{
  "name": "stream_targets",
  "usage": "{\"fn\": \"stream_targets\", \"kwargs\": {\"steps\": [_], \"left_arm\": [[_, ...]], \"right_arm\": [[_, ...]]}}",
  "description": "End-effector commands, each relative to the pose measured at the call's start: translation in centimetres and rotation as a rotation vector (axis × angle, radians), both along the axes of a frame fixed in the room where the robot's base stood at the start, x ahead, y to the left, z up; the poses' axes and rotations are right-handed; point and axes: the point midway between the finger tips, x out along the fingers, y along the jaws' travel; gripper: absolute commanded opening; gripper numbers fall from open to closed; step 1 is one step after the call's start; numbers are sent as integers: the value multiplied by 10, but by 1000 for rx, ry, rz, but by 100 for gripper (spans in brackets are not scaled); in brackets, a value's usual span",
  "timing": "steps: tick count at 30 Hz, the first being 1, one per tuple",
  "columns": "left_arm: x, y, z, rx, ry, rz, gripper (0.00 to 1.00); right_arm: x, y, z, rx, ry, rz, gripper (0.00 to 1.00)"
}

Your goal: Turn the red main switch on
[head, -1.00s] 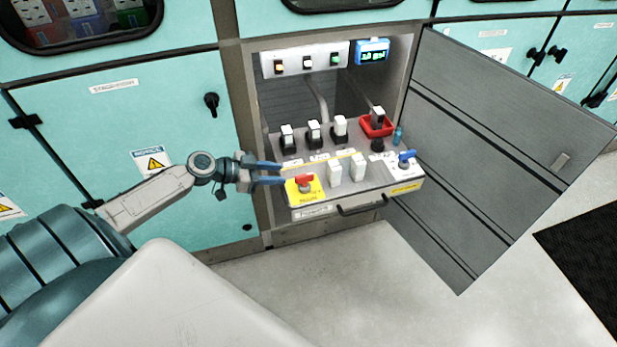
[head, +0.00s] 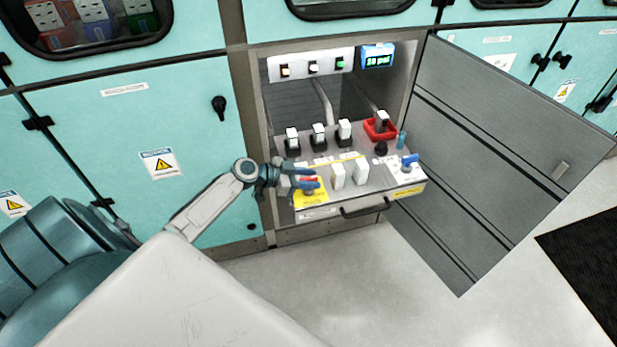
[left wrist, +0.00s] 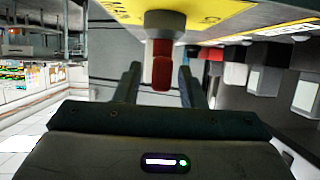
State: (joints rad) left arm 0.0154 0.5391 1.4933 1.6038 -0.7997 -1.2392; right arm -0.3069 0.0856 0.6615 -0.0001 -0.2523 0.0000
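The red main switch (left wrist: 162,72) sits on a yellow plate (head: 311,193) at the left front of the pulled-out panel. My left gripper (head: 310,178) is at the switch in the head view and partly covers it. In the left wrist view the two fingers (left wrist: 163,82) stand apart, one on each side of the red handle, with gaps visible. The handle is between the fingers and not clamped. My right gripper is in neither view.
The panel (head: 330,205) also carries several white switches (head: 338,176), a blue-handled switch (head: 410,160) and a red-framed switch (head: 380,127). A front pull handle (head: 365,207) juts out below. The open grey cabinet door (head: 490,160) stands to the right.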

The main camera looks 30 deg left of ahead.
Motion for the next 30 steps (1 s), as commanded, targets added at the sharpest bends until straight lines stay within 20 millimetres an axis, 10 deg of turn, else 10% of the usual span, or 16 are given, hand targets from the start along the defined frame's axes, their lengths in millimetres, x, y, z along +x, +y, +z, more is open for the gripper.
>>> {"fn": "stream_targets", "kwargs": {"steps": [8,30], "left_arm": [[0,0,0,0,0,0,0],[-1,-1,5,-1,5,291,0]], "right_arm": [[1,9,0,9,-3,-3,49],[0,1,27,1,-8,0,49]]}}
